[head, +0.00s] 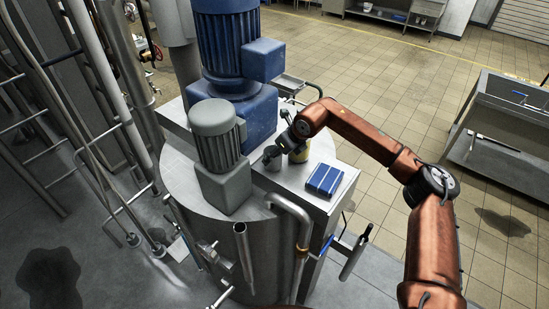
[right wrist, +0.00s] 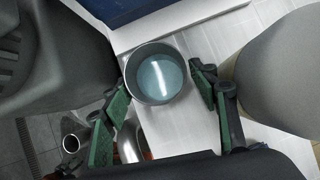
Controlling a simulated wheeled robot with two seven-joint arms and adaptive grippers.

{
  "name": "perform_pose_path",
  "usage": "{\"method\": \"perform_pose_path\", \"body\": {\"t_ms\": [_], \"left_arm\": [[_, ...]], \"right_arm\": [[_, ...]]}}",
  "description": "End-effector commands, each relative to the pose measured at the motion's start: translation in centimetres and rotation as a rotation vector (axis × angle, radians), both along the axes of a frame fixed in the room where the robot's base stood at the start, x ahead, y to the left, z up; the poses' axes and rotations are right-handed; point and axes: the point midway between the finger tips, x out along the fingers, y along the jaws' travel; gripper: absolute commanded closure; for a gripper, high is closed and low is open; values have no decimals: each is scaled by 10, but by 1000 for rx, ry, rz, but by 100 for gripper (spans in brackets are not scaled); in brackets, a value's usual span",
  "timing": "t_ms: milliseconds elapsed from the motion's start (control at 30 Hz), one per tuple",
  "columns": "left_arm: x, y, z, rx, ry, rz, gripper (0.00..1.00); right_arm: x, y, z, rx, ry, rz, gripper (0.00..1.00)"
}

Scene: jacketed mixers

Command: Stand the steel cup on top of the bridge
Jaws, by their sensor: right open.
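The steel cup (head: 272,157) stands upright on the flat steel top of the bridge (head: 272,180), beside the grey motor. In the right wrist view the cup (right wrist: 157,75) is seen from above, with a bluish interior and a bright reflection. My right gripper (head: 284,147) is at the cup, its arm coming in from the right. In the right wrist view its green-padded fingers (right wrist: 162,102) are apart, one on each side of the cup. The left finger is very near the cup wall; I cannot tell whether it touches. My left gripper is not in view.
A grey motor (head: 217,150) and a large blue motor (head: 232,70) rise close by. A blue box (head: 325,179) lies near the right edge. Pipes run down the front.

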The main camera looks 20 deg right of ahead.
Motion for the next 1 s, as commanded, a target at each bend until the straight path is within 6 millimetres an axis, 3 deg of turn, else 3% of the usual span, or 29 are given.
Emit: {"method": "perform_pose_path", "body": {"t_ms": [300, 500, 833, 1000], "left_arm": [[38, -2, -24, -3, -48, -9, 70], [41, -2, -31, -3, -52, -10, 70], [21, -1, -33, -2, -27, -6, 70], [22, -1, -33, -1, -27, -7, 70]], "right_arm": [[-29, -18, 55, -2, -5, -1, 46], [-42, -25, 79, -1, -2, -1, 46], [-46, -26, 87, -1, 0, -1, 46], [-46, -26, 87, -1, 0, -1, 46]]}}
